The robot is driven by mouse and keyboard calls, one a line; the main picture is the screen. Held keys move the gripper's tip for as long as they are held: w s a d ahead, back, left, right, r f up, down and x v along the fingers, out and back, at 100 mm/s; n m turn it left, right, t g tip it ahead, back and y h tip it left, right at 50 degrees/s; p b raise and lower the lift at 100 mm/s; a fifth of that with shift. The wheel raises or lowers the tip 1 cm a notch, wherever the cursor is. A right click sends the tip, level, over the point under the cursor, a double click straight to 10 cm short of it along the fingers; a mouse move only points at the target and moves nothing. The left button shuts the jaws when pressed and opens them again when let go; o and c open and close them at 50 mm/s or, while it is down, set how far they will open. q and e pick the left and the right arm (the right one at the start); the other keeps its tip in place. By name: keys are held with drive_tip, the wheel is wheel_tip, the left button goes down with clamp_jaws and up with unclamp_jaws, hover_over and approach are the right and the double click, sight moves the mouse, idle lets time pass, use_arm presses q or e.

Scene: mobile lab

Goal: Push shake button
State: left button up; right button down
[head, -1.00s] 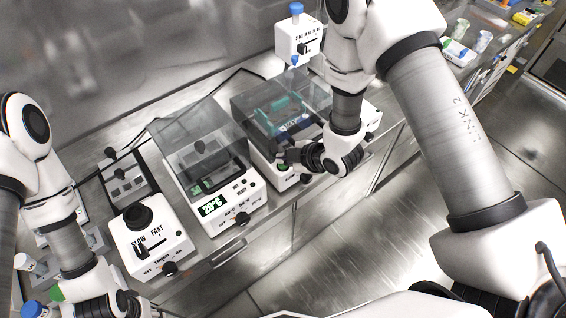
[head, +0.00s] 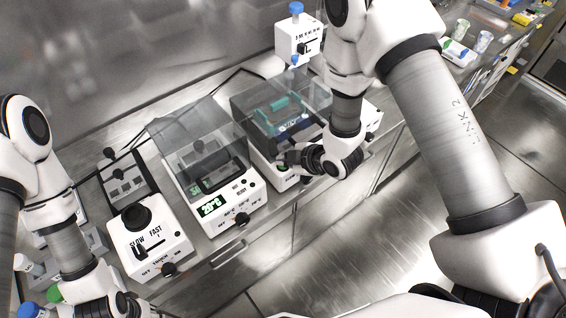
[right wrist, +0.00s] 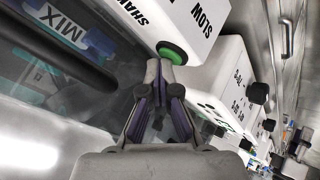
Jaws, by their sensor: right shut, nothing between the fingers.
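The shake button is a round green button (right wrist: 172,53) in a dark ring on the white front of the shaker, beside the partly visible "SHAK" lettering. My right gripper (right wrist: 160,66) is shut and empty, its fingertips right at the button's near edge in the right wrist view; I cannot tell whether they touch it. In the head view, my right gripper (head: 284,160) is at the front of the shaker (head: 252,148), which has a clear tinted lid, and largely covers its front panel. My left gripper (head: 122,306) is low at the left; its fingers are unclear.
A white device with a "29°C" display (head: 212,205) and clear lid stands left of the shaker. Further left is a white "SLOW/FAST" mixer (head: 150,245). A white unit with a blue-capped tube (head: 297,40) stands behind. Floor lies in front of the bench.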

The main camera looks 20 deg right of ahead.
drive_tip(key=shift+r+p, duration=0.6)
drive_tip(key=shift+r, duration=0.3)
wheel_tip(320, 180, up, 5)
drive_tip(key=p, duration=0.3)
drive_tip(key=shift+p, duration=0.4)
drive_tip(key=shift+f, duration=0.15)
